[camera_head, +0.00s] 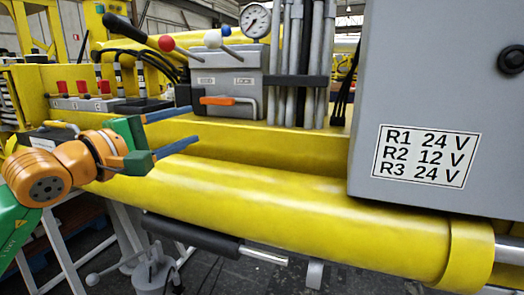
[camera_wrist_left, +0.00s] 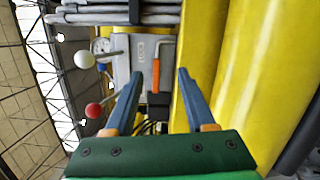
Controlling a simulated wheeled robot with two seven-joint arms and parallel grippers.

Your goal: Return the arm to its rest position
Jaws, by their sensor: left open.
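My left arm comes in from the left in the head view, with orange and green links. My left gripper (camera_head: 193,126) is open, its two blue fingers apart and pointing right, above the yellow boom cylinder. Nothing shows between the fingers. In the left wrist view the open fingers (camera_wrist_left: 159,74) point toward the grey valve block (camera_wrist_left: 122,68) and its orange handle (camera_wrist_left: 156,76), which lie beyond them. The handle also shows in the head view (camera_head: 217,100), to the right of the fingertips and apart from them. My right gripper is not in view.
A lever with a red ball (camera_head: 166,43), one with a white ball (camera_head: 212,39) and a pressure gauge (camera_head: 255,21) stand on the block. A grey cabinet (camera_head: 440,80) fills the right. The yellow cylinder (camera_head: 290,205) runs below. Red-knobbed switches (camera_head: 83,88) sit behind the arm.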

